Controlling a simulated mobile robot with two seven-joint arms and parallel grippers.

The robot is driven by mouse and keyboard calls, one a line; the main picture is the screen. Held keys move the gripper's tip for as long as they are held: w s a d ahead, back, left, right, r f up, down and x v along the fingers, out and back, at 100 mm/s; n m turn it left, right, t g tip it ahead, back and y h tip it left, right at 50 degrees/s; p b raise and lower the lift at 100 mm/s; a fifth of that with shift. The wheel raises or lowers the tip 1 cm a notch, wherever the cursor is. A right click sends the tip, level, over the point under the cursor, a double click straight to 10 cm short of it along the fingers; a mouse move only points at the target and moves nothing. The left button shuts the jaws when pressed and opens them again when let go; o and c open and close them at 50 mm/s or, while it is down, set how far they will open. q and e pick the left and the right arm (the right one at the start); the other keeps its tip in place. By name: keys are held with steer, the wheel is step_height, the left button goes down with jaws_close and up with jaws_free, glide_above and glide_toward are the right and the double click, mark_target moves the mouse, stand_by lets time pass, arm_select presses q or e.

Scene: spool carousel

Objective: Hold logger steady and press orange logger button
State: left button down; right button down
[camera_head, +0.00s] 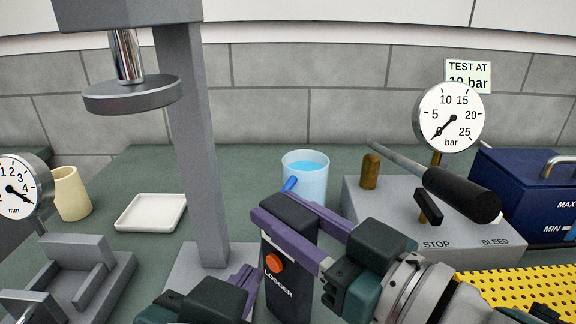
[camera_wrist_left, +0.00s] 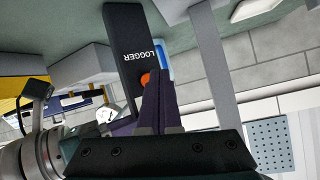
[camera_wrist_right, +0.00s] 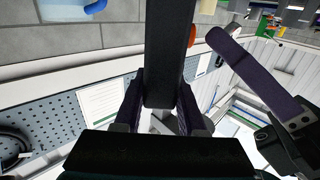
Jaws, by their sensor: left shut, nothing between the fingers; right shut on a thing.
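The logger (camera_head: 288,290) is an upright dark box with white LOGGER lettering and an orange button (camera_head: 273,262) on its face. My right gripper (camera_head: 290,228) is shut on its upper part, a purple finger on each side. The right wrist view shows the logger (camera_wrist_right: 168,55) between those fingers. My left gripper (camera_head: 252,272) is shut and empty, its tips just left of the button. In the left wrist view the tips (camera_wrist_left: 158,76) overlap the button's edge (camera_wrist_left: 145,79). In the right wrist view a small gap shows between the button (camera_wrist_right: 190,36) and left fingers (camera_wrist_right: 216,38).
A press stand (camera_head: 205,150) rises left of the logger. A blue-filled cup (camera_head: 306,185) stands behind it. A grey gauge block (camera_head: 400,215) with a black-handled lever is at right, beside a yellow perforated mat (camera_head: 530,285). A white dish (camera_head: 150,212) lies at left.

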arm_select(q)
steer(key=shift+w+d, duration=0.4)
steer(key=shift+w, duration=0.05)
stand_by(0.8)
steer(key=shift+s+a, duration=0.65)
steer(key=shift+s+a, duration=0.1)
steer(key=s+a, duration=0.4)
stand_by(0.4)
arm_select(e)
steer(key=shift+c, duration=2)
jaws_free()
